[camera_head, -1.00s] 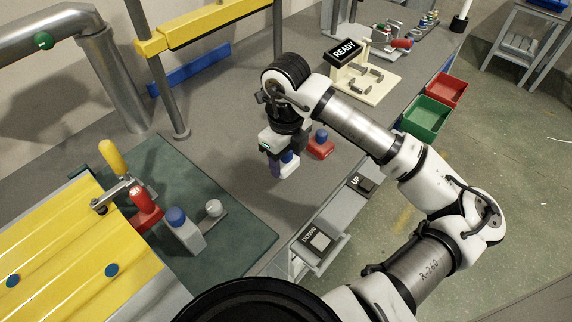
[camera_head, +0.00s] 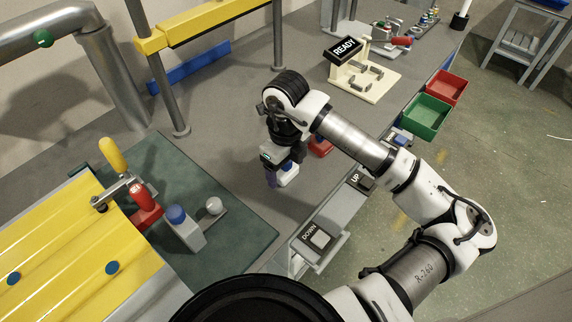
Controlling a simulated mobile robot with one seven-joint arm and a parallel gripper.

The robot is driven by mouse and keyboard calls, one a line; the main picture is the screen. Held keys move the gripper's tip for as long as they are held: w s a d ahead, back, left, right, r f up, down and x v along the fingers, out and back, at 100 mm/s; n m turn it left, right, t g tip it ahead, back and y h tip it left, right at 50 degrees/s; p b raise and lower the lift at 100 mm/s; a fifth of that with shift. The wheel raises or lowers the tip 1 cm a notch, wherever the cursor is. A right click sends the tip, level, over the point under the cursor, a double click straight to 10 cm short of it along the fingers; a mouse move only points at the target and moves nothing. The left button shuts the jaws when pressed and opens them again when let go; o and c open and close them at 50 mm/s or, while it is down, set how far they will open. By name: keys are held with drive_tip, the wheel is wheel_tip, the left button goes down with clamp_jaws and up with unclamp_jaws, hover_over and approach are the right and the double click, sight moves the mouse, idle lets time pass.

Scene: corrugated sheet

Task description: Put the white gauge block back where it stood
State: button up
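A white gauge block (camera_head: 289,176) with blue on its upper part hangs at my gripper (camera_head: 279,174), partly hidden by a purple finger. My gripper points down and appears shut on it, over the bare grey bench top near the front edge. I cannot tell the exact gap under the block. A red block (camera_head: 320,147), partly covered by my arm, is just behind and to the right of my gripper.
The dark green mat (camera_head: 245,232) carries the clamp (camera_head: 143,204) and a yellow corrugated sheet (camera_head: 75,250). DOWN (camera_head: 318,240) and UP (camera_head: 361,182) buttons line the front edge. A cream fixture (camera_head: 372,88) stands farther back. Grey bench between mat and fixture is mostly clear.

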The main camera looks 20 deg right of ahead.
drive_tip(key=shift+r+p, duration=0.25)
drive_tip(key=shift+p, duration=0.05)
wheel_tip(320, 180, up, 12)
drive_tip(key=shift+f+b, duration=0.1)
drive_tip(key=shift+b, duration=0.75)
